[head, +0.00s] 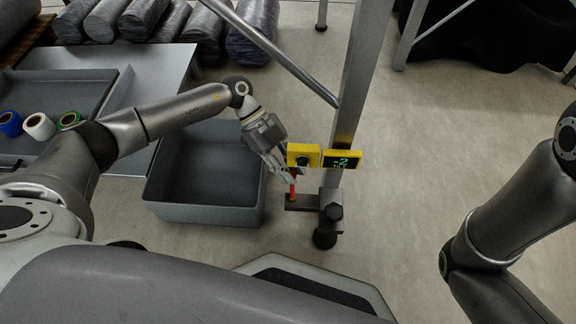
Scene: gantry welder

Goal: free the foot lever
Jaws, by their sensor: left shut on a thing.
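My left gripper (286,178) reaches down beside a grey upright post and is shut on a thin red lever (293,188). The red lever stands roughly upright, with an orange lower end on a dark grey foot bracket (303,201) at the base of the post (350,110). The gripper's fingers hide part of the lever, and its top is not clear. A yellow box (303,155) with a dark round knob is just above. Beside it is a yellow-framed display (343,160) with a green 2. My right gripper is out of view; only my right arm shows.
A grey open bin (205,212) stands on the floor left of the bracket. A table (160,65) with a grey tray (95,85) and coloured rolls is further left. Wrapped rolls (120,20) lie at the back. A dark caster (324,238) is under the post. The floor right is clear.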

